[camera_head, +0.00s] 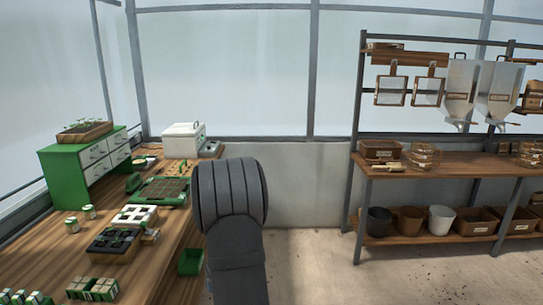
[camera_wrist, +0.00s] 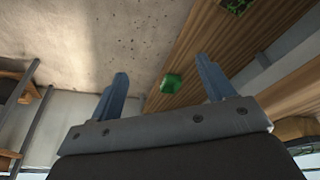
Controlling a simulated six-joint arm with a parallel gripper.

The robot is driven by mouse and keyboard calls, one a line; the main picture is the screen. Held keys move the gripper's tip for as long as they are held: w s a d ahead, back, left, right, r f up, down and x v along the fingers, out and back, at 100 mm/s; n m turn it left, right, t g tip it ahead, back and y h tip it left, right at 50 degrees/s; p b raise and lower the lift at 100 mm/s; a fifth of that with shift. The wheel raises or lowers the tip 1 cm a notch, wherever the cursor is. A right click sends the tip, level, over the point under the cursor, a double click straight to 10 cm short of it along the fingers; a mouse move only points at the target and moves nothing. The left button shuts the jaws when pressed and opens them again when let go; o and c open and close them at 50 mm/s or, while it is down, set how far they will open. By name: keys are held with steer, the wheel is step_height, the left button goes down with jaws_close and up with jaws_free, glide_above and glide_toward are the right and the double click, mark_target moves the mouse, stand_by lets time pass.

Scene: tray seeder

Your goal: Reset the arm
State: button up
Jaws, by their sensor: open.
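My gripper (camera_wrist: 163,88) shows in the wrist view with its two blue-grey fingers spread apart and nothing between them. Behind the fingers the wrist view shows the concrete floor, the wooden bench (camera_wrist: 185,65) and a small green bin (camera_wrist: 171,83). In the head view my dark arm stands in front of the bench's right edge, and the gripper itself is hidden there. The wooden bench (camera_head: 60,255) runs along the left side. The green bin (camera_head: 190,262) sits at its right edge, close to my arm in the picture.
The bench holds a green seeder tray (camera_head: 162,190), a white tray (camera_head: 135,216), a black tray (camera_head: 112,243), a green drawer cabinet (camera_head: 85,162) and a white box (camera_head: 183,140). A shelf rack (camera_head: 450,165) with pots and hoppers stands at right. The floor (camera_head: 320,270) between is clear.

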steer(key=s+d+f+m, duration=0.3)
steer(key=d, duration=0.4)
steer(key=s+d+f+m+h, duration=0.1)
steer(key=s+d+f+m, duration=0.2)
steer(key=d, duration=0.4)
steer(key=shift+s+d+t+h, duration=0.15)
steer(key=shift+s+t+h, duration=0.05)
steer(key=shift+t+h, duration=0.1)
steer(key=w+a+r+n+y, duration=0.1)
steer(key=w+a+r+n, duration=0.2)
steer(key=a, duration=0.6)
steer(key=w+a+r+n, duration=0.4)
steer(key=a, duration=0.5)
steer(key=shift+r+g+y, duration=0.4)
